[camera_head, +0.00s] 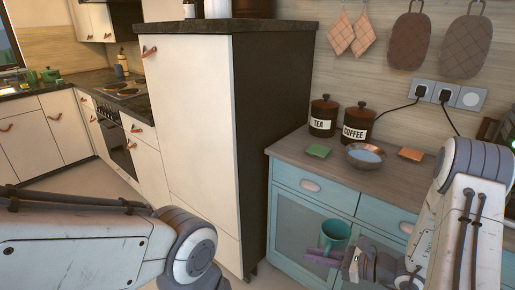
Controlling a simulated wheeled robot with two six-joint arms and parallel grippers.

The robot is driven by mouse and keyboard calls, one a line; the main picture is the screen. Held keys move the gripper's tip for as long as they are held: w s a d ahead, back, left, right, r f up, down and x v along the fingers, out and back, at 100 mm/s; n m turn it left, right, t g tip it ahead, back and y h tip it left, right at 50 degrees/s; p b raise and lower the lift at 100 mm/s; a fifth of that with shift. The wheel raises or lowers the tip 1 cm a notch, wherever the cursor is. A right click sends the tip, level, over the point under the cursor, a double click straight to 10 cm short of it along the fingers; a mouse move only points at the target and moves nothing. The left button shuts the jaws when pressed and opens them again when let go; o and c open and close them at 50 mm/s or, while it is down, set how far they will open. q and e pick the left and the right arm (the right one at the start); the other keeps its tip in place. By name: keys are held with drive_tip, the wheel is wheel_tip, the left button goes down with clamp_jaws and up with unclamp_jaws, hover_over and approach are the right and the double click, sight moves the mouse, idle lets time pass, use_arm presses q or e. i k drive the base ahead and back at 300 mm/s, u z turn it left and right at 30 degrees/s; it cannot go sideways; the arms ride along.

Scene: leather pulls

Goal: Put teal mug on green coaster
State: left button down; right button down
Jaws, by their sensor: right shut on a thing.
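The teal mug (335,234) is in the air in front of the blue cabinet, below the counter's front edge. My right gripper (333,256) is shut on it from the lower right; the fingers partly cover the mug's lower part. The green coaster (319,151) lies flat and bare on the wooden counter, left of a bowl. It is above and slightly left of the mug in the picture. My left arm comes in at the lower left, but its gripper is out of the picture.
A metal bowl (365,156) stands between the green coaster and an orange coaster (411,154). The tea canister (323,117) and coffee canister (357,122) stand behind. A tall white cabinet (187,130) with a dark side rises left of the wooden counter (290,160).

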sight(317, 150)
drive_tip(key=u, duration=1.2)
drive_tip(key=i, duration=0.9)
drive_tip(key=z, duration=1.55)
